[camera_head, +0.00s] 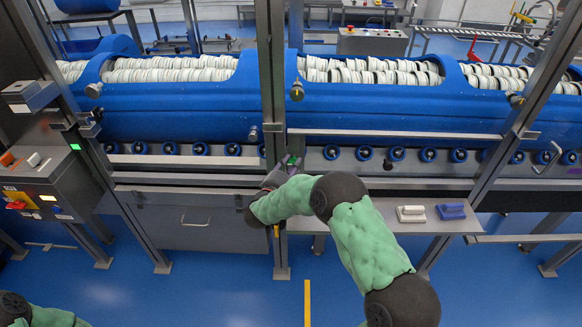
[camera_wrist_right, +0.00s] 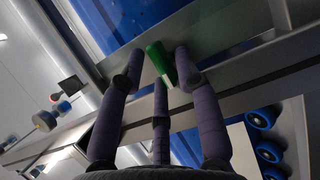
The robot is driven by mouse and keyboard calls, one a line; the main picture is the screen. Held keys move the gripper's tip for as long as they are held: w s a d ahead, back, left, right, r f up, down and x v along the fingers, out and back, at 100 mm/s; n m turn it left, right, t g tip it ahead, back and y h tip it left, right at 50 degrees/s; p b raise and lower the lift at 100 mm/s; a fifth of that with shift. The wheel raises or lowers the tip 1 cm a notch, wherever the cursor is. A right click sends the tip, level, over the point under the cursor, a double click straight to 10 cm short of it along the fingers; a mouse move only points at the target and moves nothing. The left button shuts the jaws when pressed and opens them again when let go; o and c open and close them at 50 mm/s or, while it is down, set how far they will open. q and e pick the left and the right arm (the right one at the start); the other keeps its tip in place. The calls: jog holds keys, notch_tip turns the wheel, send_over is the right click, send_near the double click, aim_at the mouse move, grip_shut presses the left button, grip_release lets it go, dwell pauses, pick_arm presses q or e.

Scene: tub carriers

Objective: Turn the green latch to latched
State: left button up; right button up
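The green latch (camera_wrist_right: 158,60) shows in the right wrist view as a short green handle with a pale end, beside a grey metal frame. In the head view only a small bit of green (camera_head: 291,159) shows by the central post, mostly hidden by my gripper. My right gripper (camera_wrist_right: 160,67) has its purple-grey fingers spread, with the latch handle between the tips; gaps seem to remain, and I cannot tell whether any finger touches it. In the head view the right gripper (camera_head: 292,166) is at the post. My left gripper is out of view; only part of that arm shows bottom left.
The central metal post (camera_head: 272,90) stands beside the gripper. A blue machine (camera_head: 170,117) with rows of pale tubs lies behind. A grey shelf (camera_head: 370,222) carries a white block (camera_head: 411,214) and a blue block (camera_head: 450,211). A control box (camera_head: 45,185) stands left. The blue floor in front is open.

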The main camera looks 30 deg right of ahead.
grip_shut()
jog(key=shift+r, duration=0.1)
